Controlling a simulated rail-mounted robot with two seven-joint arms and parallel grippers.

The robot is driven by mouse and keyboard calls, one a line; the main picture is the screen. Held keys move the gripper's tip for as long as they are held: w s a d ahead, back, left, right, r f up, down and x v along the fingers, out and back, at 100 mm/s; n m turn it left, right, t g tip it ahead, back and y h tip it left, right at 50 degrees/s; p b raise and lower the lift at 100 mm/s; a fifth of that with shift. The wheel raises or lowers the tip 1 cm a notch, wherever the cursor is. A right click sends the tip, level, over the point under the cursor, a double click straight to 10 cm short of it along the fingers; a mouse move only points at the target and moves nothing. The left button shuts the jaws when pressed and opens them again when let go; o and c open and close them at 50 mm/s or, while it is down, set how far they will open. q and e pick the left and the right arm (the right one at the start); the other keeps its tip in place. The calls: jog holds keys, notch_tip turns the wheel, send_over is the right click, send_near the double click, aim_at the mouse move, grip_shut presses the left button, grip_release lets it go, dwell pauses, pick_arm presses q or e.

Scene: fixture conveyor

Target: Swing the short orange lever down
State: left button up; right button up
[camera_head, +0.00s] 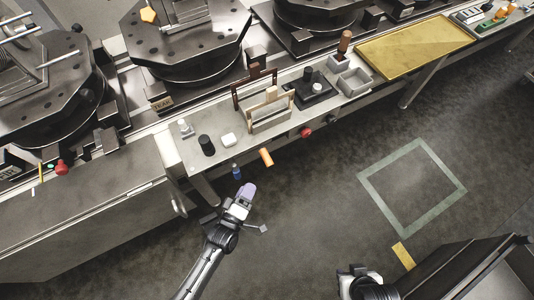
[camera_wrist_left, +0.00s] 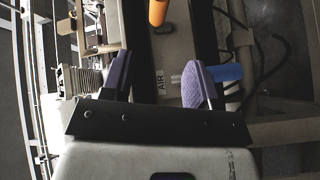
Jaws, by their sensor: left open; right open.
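A short orange lever (camera_head: 266,157) sticks out from the front edge of the bench, left of a red knob. Its orange end also shows at the top of the left wrist view (camera_wrist_left: 157,12). My left gripper (camera_head: 247,191) is below and left of it in the head view, apart from it. Its two purple fingers (camera_wrist_left: 158,78) are spread, with nothing held between them. A blue lever (camera_head: 236,172) sits close to the gripper; in the left wrist view the blue piece (camera_wrist_left: 226,73) is beside the right finger. Only part of my right arm shows; its fingers are hidden.
A red knob (camera_head: 306,132) is on the bench front. A black cylinder (camera_head: 206,145), a white block (camera_head: 228,140) and a wooden-framed rack (camera_head: 270,117) stand on the bench. Floor in front is clear.

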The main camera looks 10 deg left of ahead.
aim_at(265, 156)
pick_arm(q)
jog(key=shift+n, duration=0.3)
jog(key=shift+b+x, duration=2.2)
jog(key=shift+x, duration=4.95)
jog(key=shift+d, duration=0.15)
jog(key=shift+c, duration=0.2)
grip_shut()
